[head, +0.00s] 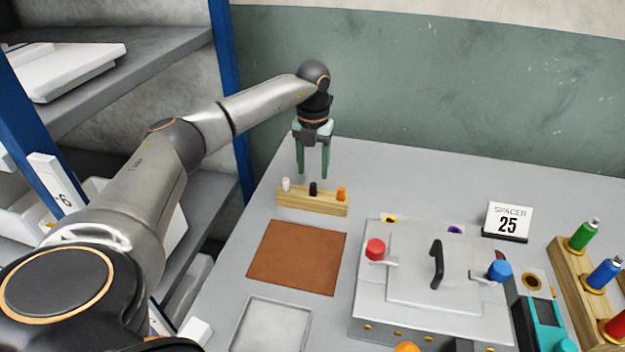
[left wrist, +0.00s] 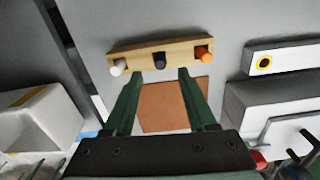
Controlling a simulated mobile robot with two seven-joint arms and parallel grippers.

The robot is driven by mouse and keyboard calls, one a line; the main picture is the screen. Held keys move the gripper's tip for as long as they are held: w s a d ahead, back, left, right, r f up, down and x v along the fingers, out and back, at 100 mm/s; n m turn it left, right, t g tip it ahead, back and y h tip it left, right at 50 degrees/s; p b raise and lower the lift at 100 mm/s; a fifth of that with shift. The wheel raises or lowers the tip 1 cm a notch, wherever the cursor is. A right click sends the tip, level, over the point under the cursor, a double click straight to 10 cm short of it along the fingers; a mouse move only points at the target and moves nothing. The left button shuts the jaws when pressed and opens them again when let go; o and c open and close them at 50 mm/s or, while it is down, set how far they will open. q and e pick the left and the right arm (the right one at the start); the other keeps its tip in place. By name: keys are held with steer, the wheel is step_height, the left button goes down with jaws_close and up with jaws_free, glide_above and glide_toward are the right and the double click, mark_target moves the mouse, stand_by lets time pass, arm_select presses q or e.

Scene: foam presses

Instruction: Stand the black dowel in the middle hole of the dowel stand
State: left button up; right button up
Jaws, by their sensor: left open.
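The wooden dowel stand (head: 312,203) stands on the grey table near its left end. It holds a white dowel (head: 286,185) at left, the black dowel (head: 313,189) upright in the middle hole, and an orange dowel (head: 341,194) at right. My left gripper (head: 312,176) points down with its green fingers open and empty, above and just behind the stand. In the left wrist view the stand (left wrist: 184,54) lies beyond the fingertips (left wrist: 156,72), with the black dowel (left wrist: 160,61) between their lines, apart from them. My right gripper is not in view.
A brown mat (head: 297,257) lies in front of the stand, with a grey tray (head: 270,325) nearer. A metal press box (head: 400,315) with a black handle stands right of the mat. A "SPACER 25" sign (head: 507,222) and a rack of coloured bottles (head: 572,265) are farther right.

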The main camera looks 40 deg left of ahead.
mark_target(313, 184)
arm_select(q)
step_height(313, 184, up, 7)
steer(key=shift+d+f, duration=0.1)
steer(key=shift+f, duration=0.1)
stand_by(0.6)
